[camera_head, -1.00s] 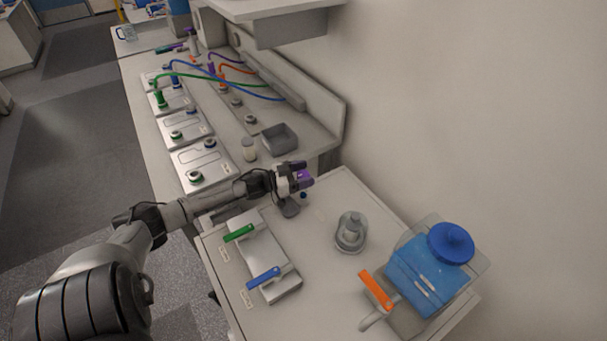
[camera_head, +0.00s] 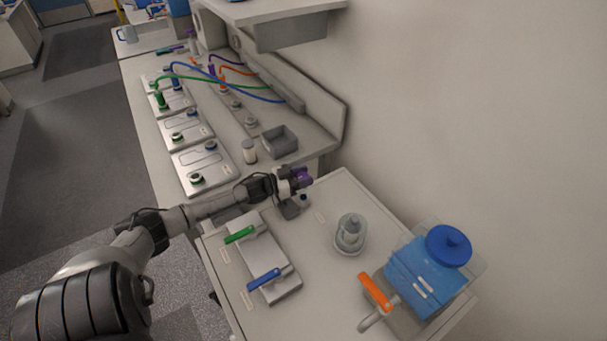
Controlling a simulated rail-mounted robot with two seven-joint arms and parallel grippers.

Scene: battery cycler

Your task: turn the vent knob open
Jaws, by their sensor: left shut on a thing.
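A purple knob (camera_head: 303,179) shows at the far end of the right-hand bench. My left gripper (camera_head: 296,182) reaches it from the left and is shut on it, hiding part of it. A dark grey body (camera_head: 288,209) stands just below the gripper, with a small dark blue-green cap (camera_head: 304,197) beside it. I see no label that tells whether the purple knob is the vent knob, and its open mark is not readable. My right gripper is not in view.
A metal block with a green handle (camera_head: 239,235) and a blue handle (camera_head: 264,279) lies in front of the gripper. A clear dome (camera_head: 350,233), an orange handle (camera_head: 375,291) and a blue jug (camera_head: 425,277) stand to the right. A grey bin (camera_head: 279,142) sits behind.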

